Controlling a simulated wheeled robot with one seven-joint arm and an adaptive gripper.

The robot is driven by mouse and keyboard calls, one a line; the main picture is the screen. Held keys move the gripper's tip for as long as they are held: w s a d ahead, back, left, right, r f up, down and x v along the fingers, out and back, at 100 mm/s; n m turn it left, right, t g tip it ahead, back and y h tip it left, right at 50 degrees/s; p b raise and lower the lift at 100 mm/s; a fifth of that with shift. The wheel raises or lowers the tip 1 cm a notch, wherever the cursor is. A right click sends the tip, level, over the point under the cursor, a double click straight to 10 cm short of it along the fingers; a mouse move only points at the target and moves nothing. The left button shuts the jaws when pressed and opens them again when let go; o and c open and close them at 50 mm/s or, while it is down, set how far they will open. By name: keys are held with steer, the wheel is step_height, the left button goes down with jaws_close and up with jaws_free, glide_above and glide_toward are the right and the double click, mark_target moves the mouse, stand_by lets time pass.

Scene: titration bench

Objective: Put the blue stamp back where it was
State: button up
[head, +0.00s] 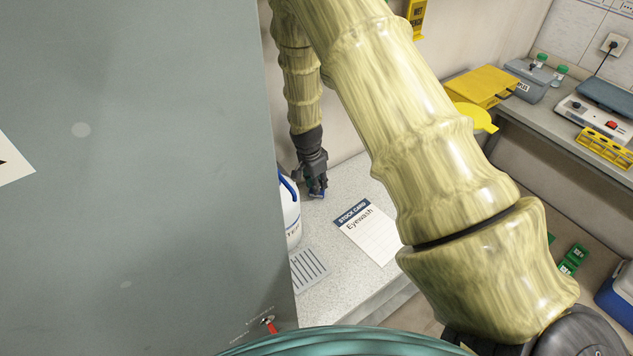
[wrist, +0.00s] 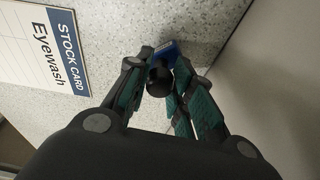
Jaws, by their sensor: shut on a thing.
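The blue stamp (wrist: 164,49) shows in the wrist view between the fingertips of my gripper (wrist: 160,75), with its round dark handle toward the camera. My gripper is shut on it. In the head view my gripper (head: 314,182) points down at the speckled counter near the wall, and a small part of the blue stamp (head: 317,194) shows under the fingers. The stamp is at or just above the counter; I cannot tell if it touches. The stock card (head: 368,229), headed "Eyewash", lies flat on the counter to the right of and nearer than the gripper in the head view.
A white bottle with a blue handle (head: 291,212) stands close left of my gripper, partly hidden by a large grey panel (head: 130,170). A slotted grey plate (head: 309,269) lies in front of it. The counter around the card is clear. A second bench (head: 540,118) holds equipment at the right.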

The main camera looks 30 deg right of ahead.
steer(key=shift+f, duration=0.1)
steer(key=o, duration=0.4)
steer(key=shift+f, duration=0.1)
steer(key=o, duration=0.4)
step_height(320, 180, up, 12)
steer(key=a+b, duration=0.1)
steer(key=b, duration=0.3)
steer(key=shift+s+a, duration=0.2)
steer(key=shift+a, duration=0.2)
